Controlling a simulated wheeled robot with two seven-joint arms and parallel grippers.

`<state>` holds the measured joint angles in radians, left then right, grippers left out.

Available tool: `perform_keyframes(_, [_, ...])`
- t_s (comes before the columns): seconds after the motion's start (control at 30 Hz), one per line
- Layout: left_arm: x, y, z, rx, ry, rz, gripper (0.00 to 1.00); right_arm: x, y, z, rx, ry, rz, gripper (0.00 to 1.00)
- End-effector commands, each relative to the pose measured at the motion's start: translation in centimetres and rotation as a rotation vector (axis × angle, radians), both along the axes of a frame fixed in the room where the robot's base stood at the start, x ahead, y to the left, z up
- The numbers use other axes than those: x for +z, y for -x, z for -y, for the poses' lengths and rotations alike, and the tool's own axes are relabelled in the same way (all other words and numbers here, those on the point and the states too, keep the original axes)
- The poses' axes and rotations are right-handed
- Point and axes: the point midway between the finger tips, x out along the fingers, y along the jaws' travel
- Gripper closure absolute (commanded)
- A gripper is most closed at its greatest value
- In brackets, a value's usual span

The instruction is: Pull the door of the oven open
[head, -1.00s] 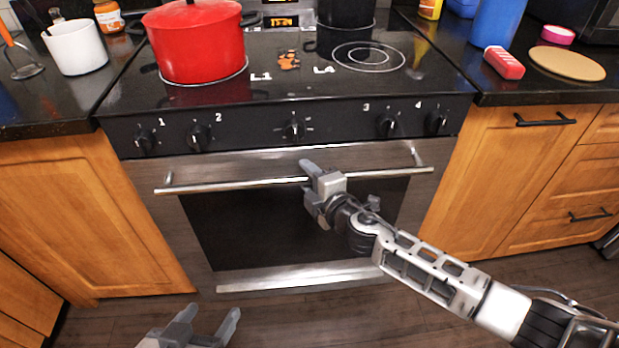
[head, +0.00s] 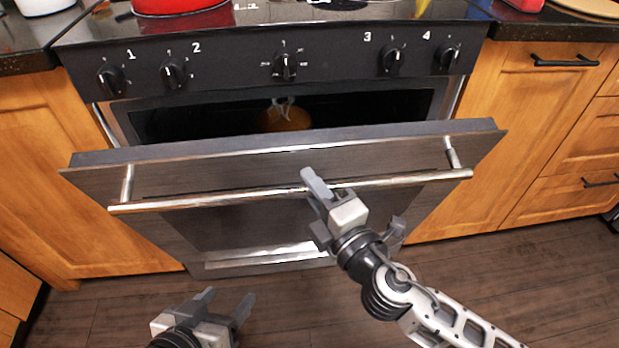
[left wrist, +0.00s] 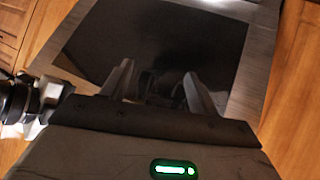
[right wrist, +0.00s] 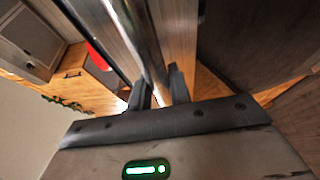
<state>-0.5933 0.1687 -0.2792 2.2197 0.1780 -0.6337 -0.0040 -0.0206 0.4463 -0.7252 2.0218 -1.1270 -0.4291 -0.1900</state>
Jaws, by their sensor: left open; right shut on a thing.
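The oven door (head: 400,155) is tilted partly open at the top, with a dark gap between it and the oven body. Its metal handle bar (head: 230,198) runs across the front. My right gripper (head: 325,188) is shut on the handle near its middle; in the right wrist view the bar (right wrist: 150,65) passes between the fingers (right wrist: 160,90). My left gripper (head: 232,303) is open and empty, low in front of the door. The left wrist view shows its spread fingers (left wrist: 158,85) before the dark door window (left wrist: 150,40).
An orange-brown item (head: 285,117) shows inside the oven. Knobs (head: 285,66) line the panel above. A red pot (head: 180,6) stands on the stove. Wooden cabinets (head: 545,120) flank the oven. The dark wood floor (head: 480,275) in front is clear.

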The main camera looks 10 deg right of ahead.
Motion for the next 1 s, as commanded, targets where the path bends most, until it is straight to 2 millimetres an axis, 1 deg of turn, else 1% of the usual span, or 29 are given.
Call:
perform_keyframes(0.03, [-1.4,-0.3,0.3,-0.007,0.013,0.021,0.4,-2.1,1.3,-0.4,0.015,-0.003,0.0,1.0])
perform_keyframes(0.17, [-1.0,-0.6,1.2,-0.021,0.06,0.1,0.4,-2.9,3.4,-0.5,0.016,-0.004,0.04,1.0])
perform_keyframes(0.33, [0.5,-0.7,2.0,-0.033,0.122,0.204,0.4,-3.4,5.4,-0.3,0.013,-0.003,0.082,1.0])
perform_keyframes(0.5, [1.6,-0.7,2.3,-0.036,0.151,0.249,0.4,-3.1,6.2,-0.2,0.009,-0.002,0.101,1.0])
perform_keyframes(0.8, [1.9,-0.7,2.3,-0.036,0.153,0.251,0.4,-2.9,6.1,-0.1,0.008,-0.001,0.105,1.0])
perform_keyframes(0.87, [1.9,-0.7,2.3,-0.036,0.155,0.249,0.56,-2.9,6.1,-0.1,0.007,-0.001,0.105,1.0])
perform_keyframes(0.9, [2.0,-0.8,2.4,-0.037,0.164,0.243,0.68,-2.8,6.1,-0.1,0.007,-0.001,0.105,1.0])
perform_keyframes(0.97, [2.2,-1.0,2.7,-0.043,0.193,0.222,0.84,-2.8,6.1,-0.1,0.007,-0.001,0.105,1.0])
perform_keyframes(1.0, [2.4,-1.2,3.1,-0.047,0.228,0.197,0.95,-2.8,6.1,-0.1,0.007,-0.001,0.105,1.0])
